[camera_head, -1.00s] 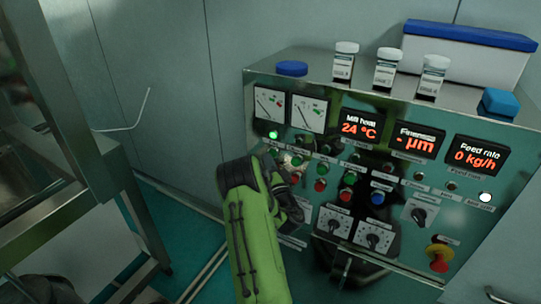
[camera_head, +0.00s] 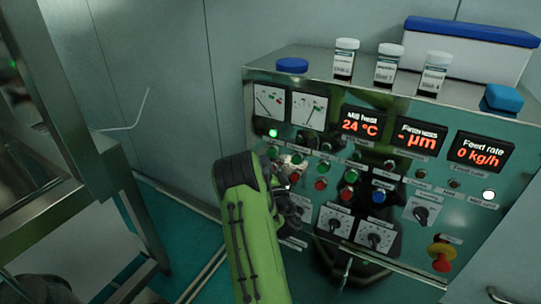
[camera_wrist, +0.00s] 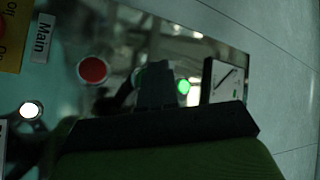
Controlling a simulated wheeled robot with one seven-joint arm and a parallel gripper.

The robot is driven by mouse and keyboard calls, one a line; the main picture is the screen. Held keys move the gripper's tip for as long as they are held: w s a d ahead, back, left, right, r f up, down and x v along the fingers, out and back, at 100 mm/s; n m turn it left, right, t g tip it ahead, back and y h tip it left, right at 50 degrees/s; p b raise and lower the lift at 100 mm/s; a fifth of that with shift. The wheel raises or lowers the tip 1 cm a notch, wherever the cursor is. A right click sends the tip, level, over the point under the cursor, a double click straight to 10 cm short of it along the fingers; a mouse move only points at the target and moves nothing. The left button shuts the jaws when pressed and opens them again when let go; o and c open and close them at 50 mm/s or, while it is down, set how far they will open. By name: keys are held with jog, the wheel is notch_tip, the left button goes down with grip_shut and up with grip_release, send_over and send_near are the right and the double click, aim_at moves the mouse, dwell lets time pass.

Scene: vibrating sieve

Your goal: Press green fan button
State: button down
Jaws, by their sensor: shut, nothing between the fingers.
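The control panel (camera_head: 465,207) carries rows of round green and red buttons. Green buttons (camera_head: 350,176) sit in its middle, with red ones below them. Their small labels are too blurred to read, so I cannot tell which is the fan button. My gripper is shut and empty, close to the panel's left button group; my green arm hides much of it in the head view. In the wrist view my gripper (camera_wrist: 157,68) covers most of a green button (camera_wrist: 140,76). I cannot tell whether it touches. A red button (camera_wrist: 92,70) shows left of it, and a lit green lamp (camera_wrist: 183,86) right.
Dials and a red-and-yellow emergency stop (camera_head: 440,256) are lower on the panel. Three small bottles (camera_head: 389,64), blue lids and a blue-lidded box (camera_head: 465,55) stand on top. A metal frame (camera_head: 60,120) stands at the left.

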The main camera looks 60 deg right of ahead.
jog(key=a+b, duration=0.1)
jog(key=a, duration=0.1)
jog(key=a+b, duration=0.2)
jog(key=shift+s+a, duration=0.2)
jog(key=shift+a, duration=0.15)
